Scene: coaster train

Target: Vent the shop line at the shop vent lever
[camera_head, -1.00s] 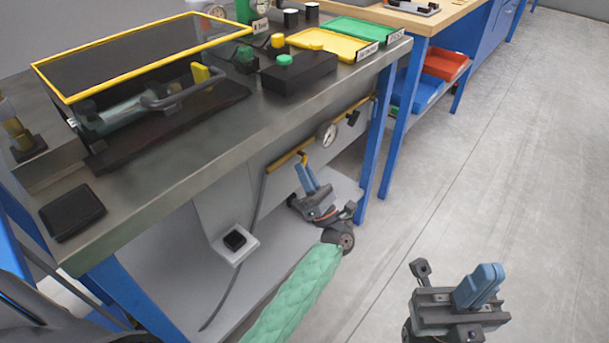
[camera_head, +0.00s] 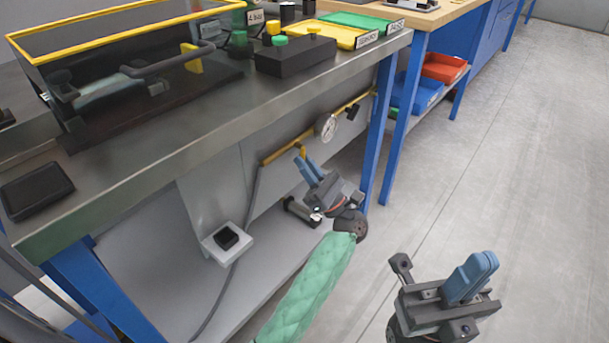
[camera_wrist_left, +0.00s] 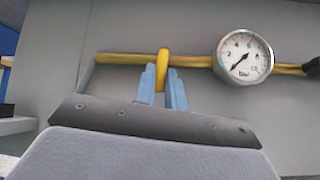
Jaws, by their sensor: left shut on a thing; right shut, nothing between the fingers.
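The shop vent lever (camera_wrist_left: 163,60) is a yellow handle on the yellow shop line (camera_wrist_left: 120,59) under the bench. It also shows in the head view (camera_head: 302,150), small, at the fingertips of my left gripper (camera_head: 308,172). In the left wrist view my left gripper (camera_wrist_left: 165,84) has its blue fingers on either side of the handle and is shut on it. The handle points down from the pipe. A round white gauge (camera_wrist_left: 243,58) sits on the line to the right; its needle points to the lower left. My right gripper (camera_head: 471,277) is shut and empty, over the floor.
The steel bench top (camera_head: 130,180) overhangs the line. Blue legs (camera_head: 380,130) stand right of the gauge. A white box with a black button (camera_head: 227,238) is left of my left arm. The grey floor (camera_head: 490,180) at right is clear.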

